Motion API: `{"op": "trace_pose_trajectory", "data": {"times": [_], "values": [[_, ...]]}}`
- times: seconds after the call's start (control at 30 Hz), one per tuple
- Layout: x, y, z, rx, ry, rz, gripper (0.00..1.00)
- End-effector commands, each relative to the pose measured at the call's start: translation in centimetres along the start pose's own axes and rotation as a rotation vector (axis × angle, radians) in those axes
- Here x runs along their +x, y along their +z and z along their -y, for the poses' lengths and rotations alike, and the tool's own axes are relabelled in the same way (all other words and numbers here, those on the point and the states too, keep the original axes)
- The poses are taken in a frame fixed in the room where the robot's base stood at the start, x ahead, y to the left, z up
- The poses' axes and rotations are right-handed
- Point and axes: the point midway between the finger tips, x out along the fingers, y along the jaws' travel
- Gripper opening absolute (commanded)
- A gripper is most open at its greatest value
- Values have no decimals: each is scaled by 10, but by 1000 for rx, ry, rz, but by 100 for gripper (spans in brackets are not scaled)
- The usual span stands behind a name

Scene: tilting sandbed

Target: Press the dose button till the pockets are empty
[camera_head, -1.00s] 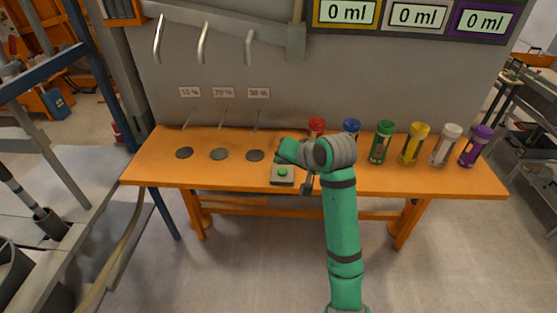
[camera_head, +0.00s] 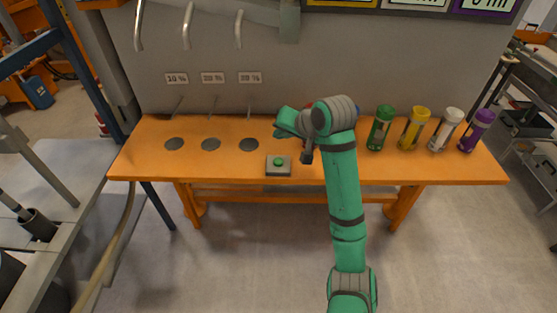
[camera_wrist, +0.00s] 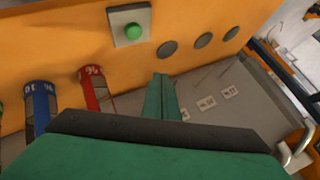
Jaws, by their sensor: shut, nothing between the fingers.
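The dose button is a green round button (camera_head: 279,161) on a small grey box at the bench's front edge. It also shows in the wrist view as a green dome (camera_wrist: 133,31) on a pale square plate. My gripper (camera_head: 284,123) is above and behind the button in the head view, apart from it. In the wrist view my gripper's green fingers (camera_wrist: 161,90) are together and hold nothing. No pockets can be made out in either view.
Several capped tubes stand on the orange bench (camera_head: 140,165), including green (camera_head: 381,128), yellow (camera_head: 414,128) and purple (camera_head: 477,131) ones. My arm partly hides the red and blue ones. Dark discs (camera_head: 211,144) lie left of the button below percent labels. Displays above are cut off.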

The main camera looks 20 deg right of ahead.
Motion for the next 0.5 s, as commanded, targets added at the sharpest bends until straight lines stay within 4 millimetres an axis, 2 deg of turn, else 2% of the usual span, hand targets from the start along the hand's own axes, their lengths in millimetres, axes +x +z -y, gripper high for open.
{"op": "trace_pose_trajectory", "data": {"times": [0.5], "values": [[43,32,-32,4,0,1,0]]}}
